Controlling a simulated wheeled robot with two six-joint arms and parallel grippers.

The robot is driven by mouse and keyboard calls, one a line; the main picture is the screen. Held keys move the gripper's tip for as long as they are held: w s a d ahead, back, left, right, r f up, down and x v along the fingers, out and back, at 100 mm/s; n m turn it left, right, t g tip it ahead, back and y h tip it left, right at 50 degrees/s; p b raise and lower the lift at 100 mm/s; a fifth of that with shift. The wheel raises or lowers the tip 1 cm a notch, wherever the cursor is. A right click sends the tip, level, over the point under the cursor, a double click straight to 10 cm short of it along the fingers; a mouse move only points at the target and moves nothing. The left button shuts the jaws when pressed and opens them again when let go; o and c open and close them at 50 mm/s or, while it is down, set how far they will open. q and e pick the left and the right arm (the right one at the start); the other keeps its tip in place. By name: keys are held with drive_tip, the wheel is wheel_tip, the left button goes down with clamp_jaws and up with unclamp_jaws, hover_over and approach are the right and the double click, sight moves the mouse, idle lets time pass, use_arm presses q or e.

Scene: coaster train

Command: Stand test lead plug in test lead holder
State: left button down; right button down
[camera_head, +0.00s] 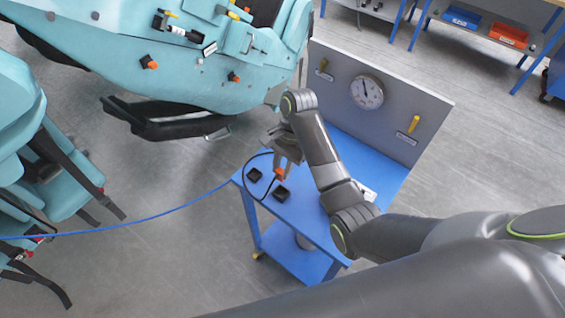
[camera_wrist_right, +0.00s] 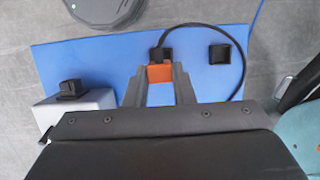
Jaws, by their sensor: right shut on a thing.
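My right gripper (camera_head: 287,158) is shut on the orange test lead plug (camera_head: 279,174), above the blue cart top. In the right wrist view the plug (camera_wrist_right: 160,73) sits between the two fingertips (camera_wrist_right: 160,84), and a black cable loops from it to the right. Two square black holders stand on the cart: one (camera_head: 254,175) left of the plug, the other (camera_head: 281,195) just below it in the picture. In the right wrist view one holder (camera_wrist_right: 220,53) is clear, and a black shape shows right behind the plug. I cannot tell whether the plug touches a holder. My left gripper is out of view.
The blue cart top (camera_head: 310,212) carries a grey back panel (camera_head: 390,100) with a gauge (camera_head: 367,92) and yellow handles. A white box (camera_wrist_right: 95,103) stands on the cart. The teal train body (camera_head: 200,80) is at upper left. A blue line (camera_head: 150,216) runs left from the cart.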

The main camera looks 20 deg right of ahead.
drive_tip(key=shift+f, duration=0.1)
drive_tip(key=shift+f+b, duration=1)
drive_tip(key=shift+f, duration=1.8)
drive_tip(key=shift+p, duration=1)
drive_tip(key=shift+f+b, duration=0.55)
drive_tip(key=shift+f, duration=1.05)
idle(0.3)
drive_tip(key=c, duration=1.1)
unclamp_jaws()
drive_tip(key=shift+c, duration=0.2)
